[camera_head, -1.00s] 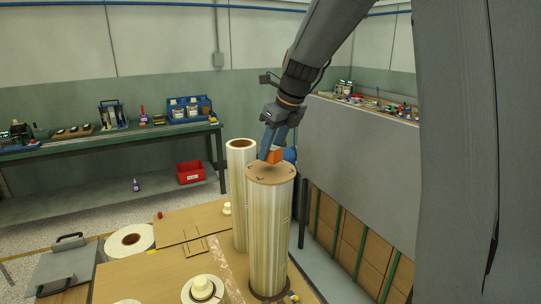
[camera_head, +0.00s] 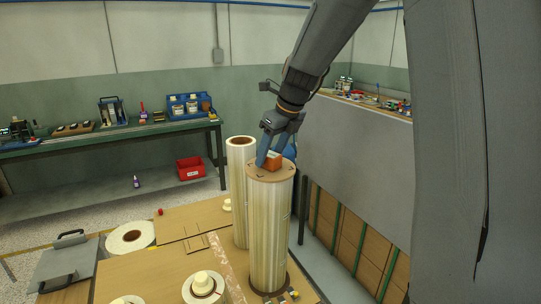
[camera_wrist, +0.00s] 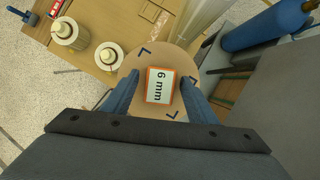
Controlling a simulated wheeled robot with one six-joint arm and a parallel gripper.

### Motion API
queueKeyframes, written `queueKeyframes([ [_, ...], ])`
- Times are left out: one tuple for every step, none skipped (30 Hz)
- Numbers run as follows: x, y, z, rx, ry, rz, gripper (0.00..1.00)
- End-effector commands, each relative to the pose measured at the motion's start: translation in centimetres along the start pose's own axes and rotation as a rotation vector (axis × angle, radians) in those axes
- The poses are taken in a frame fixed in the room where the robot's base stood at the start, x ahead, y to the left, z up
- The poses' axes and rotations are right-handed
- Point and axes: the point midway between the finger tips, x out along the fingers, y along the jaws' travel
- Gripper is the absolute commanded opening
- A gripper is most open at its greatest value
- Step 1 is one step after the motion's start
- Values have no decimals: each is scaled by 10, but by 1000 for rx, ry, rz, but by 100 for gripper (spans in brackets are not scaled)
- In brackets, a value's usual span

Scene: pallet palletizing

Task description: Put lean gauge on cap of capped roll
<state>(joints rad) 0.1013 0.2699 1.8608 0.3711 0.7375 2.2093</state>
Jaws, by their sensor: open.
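The lean gauge (camera_head: 273,159) is a small orange block. In the wrist view its white top face (camera_wrist: 159,86) reads "6 mm". It rests on the round tan cap (camera_head: 258,174) of the tall capped roll (camera_head: 269,232), inside dark corner marks that show on the cap in the wrist view (camera_wrist: 150,118). My gripper (camera_head: 272,158) is at the cap, its blue fingers on either side of the gauge. In the wrist view the fingers stand apart from the gauge, with a gap on each side (camera_wrist: 159,88). The gripper is open.
An uncapped tall roll (camera_head: 240,190) stands just behind and left of the capped one. Short spools (camera_head: 203,288) sit on the wooden pallet top (camera_head: 150,275). A grey panel (camera_head: 350,150) stands close on the right. A workbench (camera_head: 100,135) and red bin (camera_head: 190,168) are farther back.

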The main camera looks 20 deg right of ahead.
Motion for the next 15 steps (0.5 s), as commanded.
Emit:
queueKeyframes([
  [-6, -1, 1, 0, -4, -3, 53],
  [-9, -1, 1, -1, -4, -3, 53],
  [-15, -1, 1, -1, -4, -3, 53],
  [-21, -1, 1, -1, -5, -4, 53],
  [-26, -1, 1, -1, -5, -4, 53],
  [-34, -1, 1, -1, -5, -5, 53],
  [-41, -1, 1, -1, -5, -5, 53],
  [-47, -1, 0, 0, -4, -5, 53],
  [-56, -1, 0, 0, -4, -5, 53],
  [-62, -2, 0, 0, -5, -5, 53],
  [-68, -1, 0, 0, -4, -4, 53],
  [-76, -1, 1, 0, -5, -5, 53],
  [-81, -1, 0, 0, -3, -3, 53],
  [-86, -1, 0, -1, -3, -4, 53],
  [-92, -1, 0, -1, -3, -3, 53],
])
